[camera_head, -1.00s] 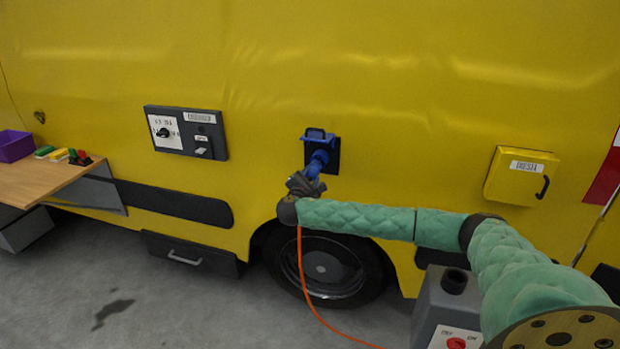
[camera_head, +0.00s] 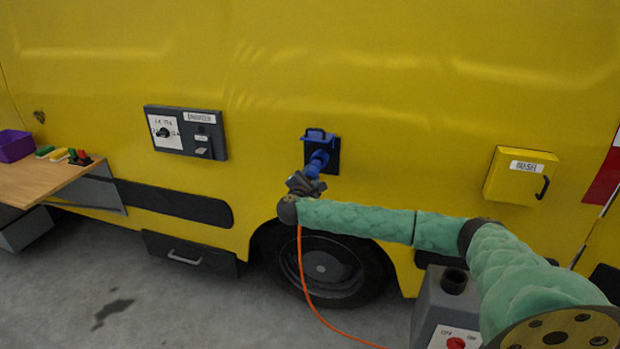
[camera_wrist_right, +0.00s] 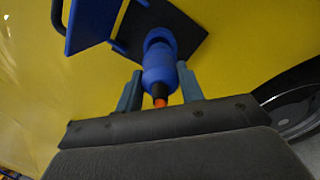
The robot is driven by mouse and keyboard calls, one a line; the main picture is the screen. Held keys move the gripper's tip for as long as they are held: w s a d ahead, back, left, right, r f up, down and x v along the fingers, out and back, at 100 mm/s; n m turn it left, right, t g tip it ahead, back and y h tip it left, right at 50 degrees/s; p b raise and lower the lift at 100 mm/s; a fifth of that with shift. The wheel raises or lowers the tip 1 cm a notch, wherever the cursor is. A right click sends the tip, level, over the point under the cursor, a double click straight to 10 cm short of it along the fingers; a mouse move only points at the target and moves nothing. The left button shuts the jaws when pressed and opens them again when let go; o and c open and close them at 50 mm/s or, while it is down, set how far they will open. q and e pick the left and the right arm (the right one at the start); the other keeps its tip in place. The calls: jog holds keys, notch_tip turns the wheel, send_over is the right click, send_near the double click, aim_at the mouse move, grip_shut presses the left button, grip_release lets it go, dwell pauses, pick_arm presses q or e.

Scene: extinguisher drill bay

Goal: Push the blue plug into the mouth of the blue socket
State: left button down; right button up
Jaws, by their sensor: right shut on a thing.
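The blue socket (camera_head: 318,135) with its raised lid is on a dark plate on the yellow vehicle side. It also shows in the right wrist view (camera_wrist_right: 158,38). The blue plug (camera_wrist_right: 160,70) lies between the fingers of my right gripper (camera_head: 306,180), which is shut on it. The plug's front end is at the socket's mouth and in line with it; I cannot tell how deep it sits. An orange cable (camera_head: 302,265) hangs from the plug's rear. The gripper hides part of the plug in the head view. My left gripper is not in view.
A dark switch panel (camera_head: 215,150) is left of the socket and a yellow box (camera_head: 520,176) right of it. A wheel (camera_head: 325,270) is below. A grey pedestal (camera_head: 430,310) stands at lower right. A wooden table (camera_head: 35,185) is far left.

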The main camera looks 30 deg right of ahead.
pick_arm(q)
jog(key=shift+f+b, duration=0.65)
pick_arm(e)
jog(key=shift+x, duration=2.5)
jog(key=o, duration=1.2)
jog(key=shift+c, duration=0.2)
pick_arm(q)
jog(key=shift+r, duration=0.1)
pick_arm(e)
jog(key=shift+p+v, duration=0.55)
jog(key=shift+v, duration=0.7)
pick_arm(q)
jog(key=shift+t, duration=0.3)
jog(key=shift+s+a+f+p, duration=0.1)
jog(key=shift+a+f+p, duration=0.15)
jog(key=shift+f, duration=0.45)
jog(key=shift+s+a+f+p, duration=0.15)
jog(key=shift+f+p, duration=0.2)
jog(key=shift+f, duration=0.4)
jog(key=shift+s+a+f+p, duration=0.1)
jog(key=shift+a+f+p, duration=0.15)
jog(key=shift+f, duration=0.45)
pick_arm(e)
jog(key=shift+v, duration=2.7)
